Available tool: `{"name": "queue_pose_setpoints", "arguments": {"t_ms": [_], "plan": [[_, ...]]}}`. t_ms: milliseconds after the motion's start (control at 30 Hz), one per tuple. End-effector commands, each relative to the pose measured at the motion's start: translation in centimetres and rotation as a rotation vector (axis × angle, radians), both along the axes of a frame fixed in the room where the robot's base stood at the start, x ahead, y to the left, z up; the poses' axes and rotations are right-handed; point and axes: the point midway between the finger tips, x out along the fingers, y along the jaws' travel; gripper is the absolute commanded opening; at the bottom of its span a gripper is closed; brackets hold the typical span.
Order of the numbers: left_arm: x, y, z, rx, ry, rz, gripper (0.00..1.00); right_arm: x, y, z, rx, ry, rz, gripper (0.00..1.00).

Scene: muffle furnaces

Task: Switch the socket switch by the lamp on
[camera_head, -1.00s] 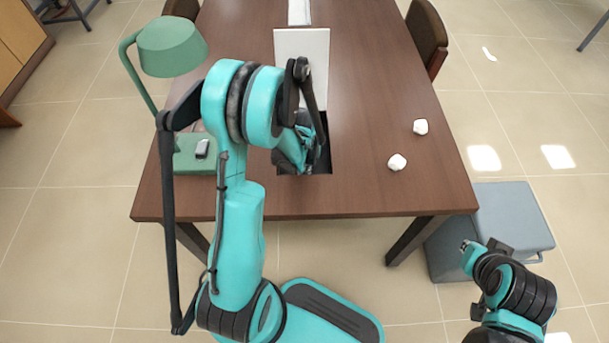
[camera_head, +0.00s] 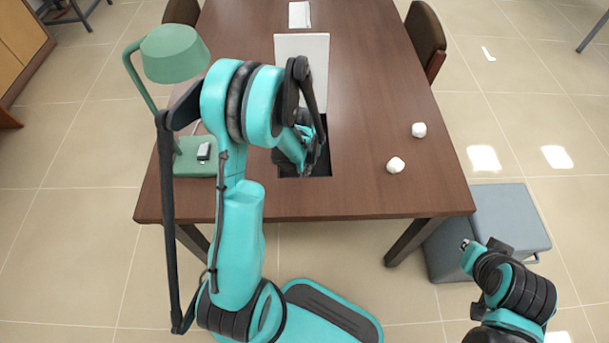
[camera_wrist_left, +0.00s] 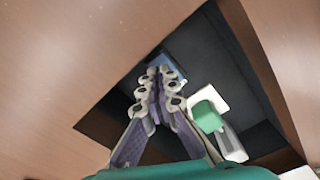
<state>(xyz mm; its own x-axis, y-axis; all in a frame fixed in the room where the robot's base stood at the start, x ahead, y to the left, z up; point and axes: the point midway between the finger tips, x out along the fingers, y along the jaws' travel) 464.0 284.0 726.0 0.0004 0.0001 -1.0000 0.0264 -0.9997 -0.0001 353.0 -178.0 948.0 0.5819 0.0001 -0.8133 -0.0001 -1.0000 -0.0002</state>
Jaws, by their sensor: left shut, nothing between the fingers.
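The green lamp (camera_head: 173,53) stands on the left of the table, its base at the table's left edge. To its right is a dark rectangular recess (camera_head: 320,165) in the tabletop with a raised white lid behind it. My left gripper (camera_wrist_left: 157,72) is shut and empty, pointing down into this recess; it also shows in the head view (camera_head: 291,160). In the left wrist view, a white plate with a green block (camera_wrist_left: 208,116) lies right of the fingers. A blue part (camera_wrist_left: 175,70) is partly hidden behind the fingertips. I cannot tell which part is the switch or whether fingers touch it.
The raised white lid (camera_head: 302,70) stands behind the recess. Two small white lumps (camera_head: 396,165) lie on the right of the wooden table (camera_head: 385,85). A grey-blue box (camera_head: 505,220) is on the floor near my right arm. Chairs flank the table.

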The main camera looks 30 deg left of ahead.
Motion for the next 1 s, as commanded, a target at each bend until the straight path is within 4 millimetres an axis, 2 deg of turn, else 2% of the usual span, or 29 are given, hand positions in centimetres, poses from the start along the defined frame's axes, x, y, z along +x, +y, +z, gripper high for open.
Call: {"name": "queue_pose_setpoints", "arguments": {"t_ms": [100,1000], "plan": [[0.0,0.0,1.3,0.000,0.000,0.000,0.00,0.0,0.0,1.0,0.000,0.000,0.000,0.00],[0.0,0.0,8.8,0.000,0.000,0.000,0.00,0.0,0.0,6.3,0.000,0.000,0.000,0.00]]}}
